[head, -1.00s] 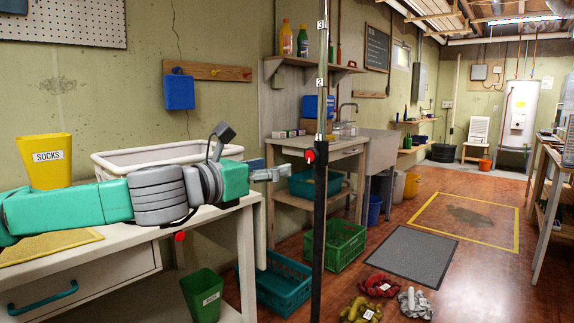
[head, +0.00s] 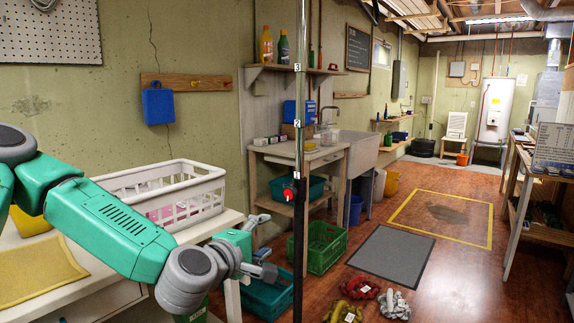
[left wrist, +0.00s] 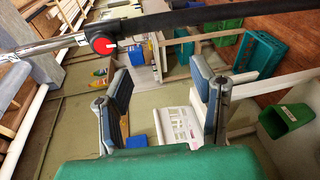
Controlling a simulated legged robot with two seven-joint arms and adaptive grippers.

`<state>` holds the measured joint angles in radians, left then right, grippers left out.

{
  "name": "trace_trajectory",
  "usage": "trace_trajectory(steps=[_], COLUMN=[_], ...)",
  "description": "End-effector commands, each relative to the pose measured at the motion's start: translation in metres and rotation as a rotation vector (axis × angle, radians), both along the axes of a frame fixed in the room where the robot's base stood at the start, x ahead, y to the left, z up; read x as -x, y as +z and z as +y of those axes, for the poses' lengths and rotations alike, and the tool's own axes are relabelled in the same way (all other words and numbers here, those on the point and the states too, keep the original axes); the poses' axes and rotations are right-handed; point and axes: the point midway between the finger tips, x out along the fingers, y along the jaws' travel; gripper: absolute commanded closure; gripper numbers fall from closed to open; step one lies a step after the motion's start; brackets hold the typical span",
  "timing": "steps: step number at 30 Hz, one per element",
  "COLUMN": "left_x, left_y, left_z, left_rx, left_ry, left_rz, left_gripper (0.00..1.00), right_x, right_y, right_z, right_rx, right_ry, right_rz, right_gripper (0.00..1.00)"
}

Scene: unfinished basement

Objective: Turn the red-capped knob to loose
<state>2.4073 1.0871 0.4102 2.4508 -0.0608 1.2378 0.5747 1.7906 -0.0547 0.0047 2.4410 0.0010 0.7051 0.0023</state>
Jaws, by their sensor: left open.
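The red-capped knob (head: 288,194) sits on an upright pole (head: 297,130), where the chrome upper tube meets the black lower tube. In the left wrist view the knob (left wrist: 103,43) shows a red face with a white pointer mark on a black collar, beyond the fingertips. My left gripper (head: 272,244) is open and empty, left of the pole and lower than the knob in the head view. Its two fingers stand wide apart in the left wrist view (left wrist: 165,85). My right gripper is not in view.
A white basket (head: 165,198) stands on the white table beside my left arm. A blue-green crate (head: 265,298) and a green crate (head: 325,248) are on the floor near the pole. Red, yellow and grey bundles lie in front of a grey mat (head: 392,255).

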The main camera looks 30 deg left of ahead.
Motion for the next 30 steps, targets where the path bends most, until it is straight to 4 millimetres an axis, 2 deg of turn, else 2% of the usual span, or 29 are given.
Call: trace_trajectory(steps=[1, 3, 6, 9, 12, 15, 20, 23, 30], left_x=[0.003, 0.008, 0.018, 0.027, 0.035, 0.04, 0.036, 0.023, -0.027], left_y=[0.012, 0.016, 0.027, 0.041, 0.053, 0.059, 0.059, 0.058, 0.059], left_z=[0.0, 0.004, 0.01, 0.012, 0.013, 0.013, 0.013, 0.011, 0.006], left_rx=[-0.212, -0.516, -0.92, -1.248, -1.479, -1.61, -1.668, -1.666, -1.664], left_ry=[-0.03, -0.075, -0.147, -0.214, -0.264, -0.291, -0.301, -0.3, -0.298], left_rz=[0.018, 0.024, 0.007, -0.03, -0.072, -0.104, -0.119, -0.12, -0.119], left_gripper=[0.49, 0.49, 0.49, 0.49, 0.49, 0.49, 0.49, 0.49, 0.49], right_x=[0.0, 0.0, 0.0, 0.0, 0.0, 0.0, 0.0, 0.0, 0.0], right_y=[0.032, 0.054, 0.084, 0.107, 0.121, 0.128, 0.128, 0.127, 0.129], right_z=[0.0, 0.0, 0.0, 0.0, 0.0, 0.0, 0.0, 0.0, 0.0], right_rx=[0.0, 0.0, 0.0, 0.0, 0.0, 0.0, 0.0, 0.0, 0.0], right_ry=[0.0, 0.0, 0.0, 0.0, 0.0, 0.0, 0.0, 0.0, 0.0], right_rz=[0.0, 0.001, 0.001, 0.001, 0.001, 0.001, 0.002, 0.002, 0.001], right_gripper=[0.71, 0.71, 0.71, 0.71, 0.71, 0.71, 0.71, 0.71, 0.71])
